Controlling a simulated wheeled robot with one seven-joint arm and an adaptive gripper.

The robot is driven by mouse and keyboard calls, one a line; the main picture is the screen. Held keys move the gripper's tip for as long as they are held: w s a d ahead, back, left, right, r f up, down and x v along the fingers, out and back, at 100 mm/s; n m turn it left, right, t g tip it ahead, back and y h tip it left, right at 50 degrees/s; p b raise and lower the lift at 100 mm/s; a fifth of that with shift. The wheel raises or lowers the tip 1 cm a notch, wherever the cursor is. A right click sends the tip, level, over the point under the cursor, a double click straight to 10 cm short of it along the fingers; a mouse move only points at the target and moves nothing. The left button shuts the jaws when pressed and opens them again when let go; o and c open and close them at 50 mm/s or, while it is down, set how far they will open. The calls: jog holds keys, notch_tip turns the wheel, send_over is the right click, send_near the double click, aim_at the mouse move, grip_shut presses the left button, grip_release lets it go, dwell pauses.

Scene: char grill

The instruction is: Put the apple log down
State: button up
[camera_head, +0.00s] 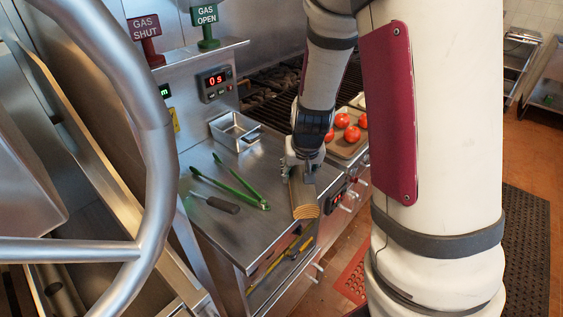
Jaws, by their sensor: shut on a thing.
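The apple log (305,204) is a short brown piece of wood with a pale ringed cut end facing the camera. It is at the right edge of the steel counter (241,233). My gripper (303,174) is shut on the log from above, at its far part. The log is low over the counter or touching it; I cannot tell which. The gripper's fingers are partly hidden by the wrist and the log.
Green tongs (240,185) and a dark-handled tool (222,205) lie left of the log. A small steel pan (233,130) stands behind. A tray (345,148) with tomatoes (352,134) is at the right, beside the grill grate (270,93). Some counter is clear at the front left.

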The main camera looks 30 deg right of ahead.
jog(key=w, duration=0.3)
jog(key=w+d, duration=0.1)
jog(key=w, duration=0.3)
jog(key=w+d+f, duration=0.1)
jog(key=w, duration=0.2)
jog(key=shift+w+d, duration=0.1)
jog(key=shift+w, duration=0.3)
jog(key=shift+f+p, duration=0.5)
jog(key=shift+f, duration=1.25)
jog(key=shift+w+f, duration=0.1)
jog(key=shift+f, duration=0.05)
jog(key=o, duration=1.6)
